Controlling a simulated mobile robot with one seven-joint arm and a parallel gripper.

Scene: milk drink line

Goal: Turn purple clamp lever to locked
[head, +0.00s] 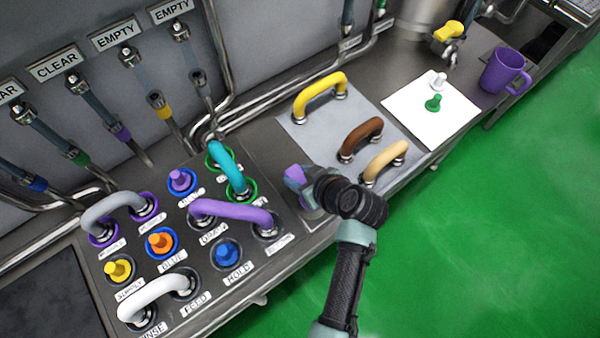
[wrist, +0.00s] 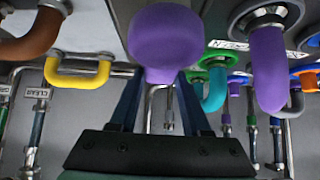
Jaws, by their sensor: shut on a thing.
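The purple clamp lever (head: 295,172) stands at the right end of the labelled panel, largely covered by my gripper in the head view. In the wrist view the lever's rounded purple end (wrist: 165,40) is large, at the top centre, in line with my fingers. My gripper (wrist: 160,82) is shut on the lever, with one dark blue finger on each side. In the head view my gripper (head: 299,180) reaches in from the lower right. The lever's base and any lock marking are hidden, so I cannot tell its setting.
Close left of my gripper are a purple hose handle (head: 230,212) and a teal one (head: 225,165) on the panel. Yellow (head: 318,92), brown (head: 360,138) and tan (head: 385,160) handles stand on a grey plate behind. A purple mug (head: 498,75) stands far right.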

